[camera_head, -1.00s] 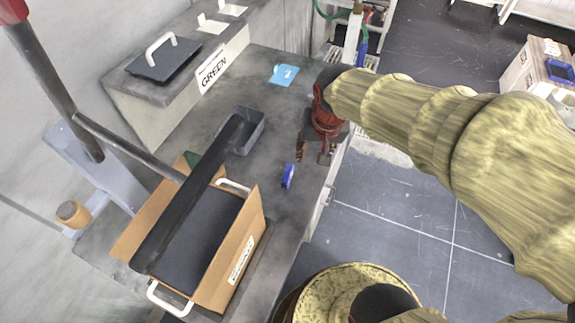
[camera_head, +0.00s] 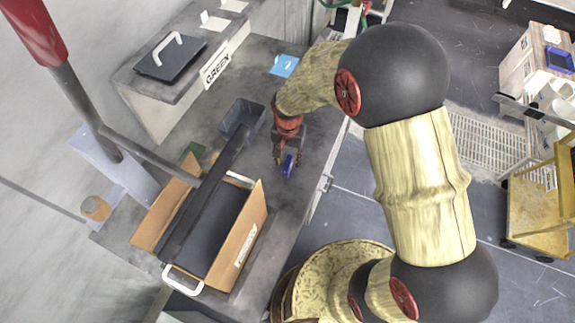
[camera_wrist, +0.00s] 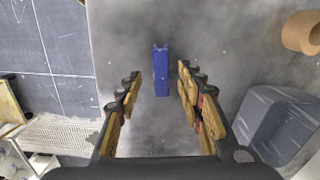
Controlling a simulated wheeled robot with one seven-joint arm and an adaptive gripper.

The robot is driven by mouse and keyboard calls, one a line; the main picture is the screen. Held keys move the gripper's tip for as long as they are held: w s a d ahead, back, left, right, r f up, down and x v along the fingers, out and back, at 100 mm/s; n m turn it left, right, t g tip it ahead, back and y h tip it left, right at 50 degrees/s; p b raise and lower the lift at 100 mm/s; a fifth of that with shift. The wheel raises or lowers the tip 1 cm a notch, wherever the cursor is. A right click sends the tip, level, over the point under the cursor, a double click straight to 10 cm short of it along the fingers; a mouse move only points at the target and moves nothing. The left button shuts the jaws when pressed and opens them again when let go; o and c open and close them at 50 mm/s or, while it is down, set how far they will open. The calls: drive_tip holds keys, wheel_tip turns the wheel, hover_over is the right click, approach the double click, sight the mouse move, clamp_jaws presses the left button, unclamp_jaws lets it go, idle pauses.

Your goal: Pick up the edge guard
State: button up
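The edge guard appears to be the small, narrow blue piece (camera_head: 288,166) on the grey bench top, near the bench's right edge. My gripper (camera_head: 288,156) is right at it in the head view, pointing down. In the wrist view the blue piece (camera_wrist: 161,72) lies between the two finger lines of my gripper (camera_wrist: 158,74), with a gap on each side. The fingers are open and apart from it. How far the fingertips are above the bench top is hard to tell.
A grey bin (camera_head: 238,113) stands close left of my gripper. A cardboard box (camera_head: 254,215) with a dark platen stands nearer on the bench. A dark bar crosses above the box. A blue card (camera_head: 285,66) lies farther back. A brown roll (camera_wrist: 302,32) shows in the wrist view.

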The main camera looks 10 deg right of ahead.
sight(288, 163)
wheel_tip(288, 163, down, 4)
drive_tip(key=shift+f+b, duration=0.25)
drive_tip(key=shift+b, duration=0.1)
drive_tip(key=shift+c, duration=0.8)
drive_tip(key=c, duration=0.8)
drive_tip(key=shift+r, duration=0.1)
clamp_jaws()
